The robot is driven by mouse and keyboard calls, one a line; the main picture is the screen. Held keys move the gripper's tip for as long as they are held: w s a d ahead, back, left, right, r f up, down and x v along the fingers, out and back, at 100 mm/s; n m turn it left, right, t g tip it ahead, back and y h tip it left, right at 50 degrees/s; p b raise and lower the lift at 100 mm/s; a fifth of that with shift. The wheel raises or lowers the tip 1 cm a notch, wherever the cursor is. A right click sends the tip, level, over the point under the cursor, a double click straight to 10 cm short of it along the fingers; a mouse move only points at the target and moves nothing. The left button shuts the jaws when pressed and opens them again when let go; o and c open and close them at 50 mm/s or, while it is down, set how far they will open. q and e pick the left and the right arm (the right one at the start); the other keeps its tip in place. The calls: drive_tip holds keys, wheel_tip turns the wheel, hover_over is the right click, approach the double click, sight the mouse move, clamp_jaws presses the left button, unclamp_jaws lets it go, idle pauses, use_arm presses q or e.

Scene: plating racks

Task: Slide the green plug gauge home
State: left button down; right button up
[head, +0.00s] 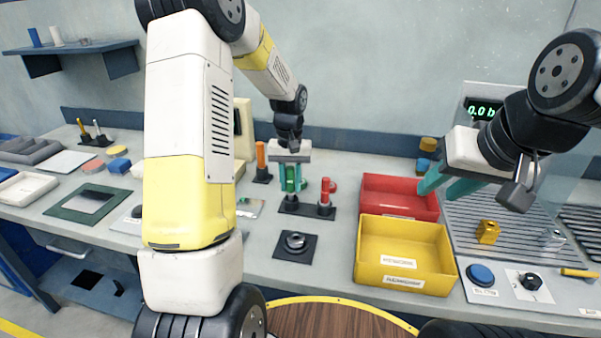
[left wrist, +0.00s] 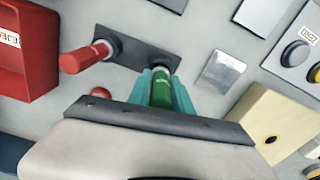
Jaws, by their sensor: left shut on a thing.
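The green plug gauge (head: 291,181) is upright between the teal fingers of my left gripper (head: 290,178), which is shut on it. It stands over the left socket of a dark two-socket base (head: 307,210). In the left wrist view the green plug (left wrist: 161,92) lines up with a dark round socket, and its lower end is at or just above it; I cannot tell how deep it sits. A red plug gauge (head: 325,190) stands in the base's other socket. My right gripper (head: 449,185) is open and empty above the right side of the bench.
An orange post (head: 261,158) stands left of the base. A dark plate with a round metal piece (head: 296,243) lies in front. Red (head: 399,181) and yellow (head: 404,239) bins are to the right. A red round piece (left wrist: 100,93) lies close beside the base.

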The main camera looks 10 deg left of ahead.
sight(290, 167)
use_arm(q)
drive_tip(key=shift+f, duration=1.15)
drive_tip(key=c, duration=1.1)
unclamp_jaws()
wheel_tip(290, 167, up, 7)
drive_tip(key=shift+r, duration=0.4)
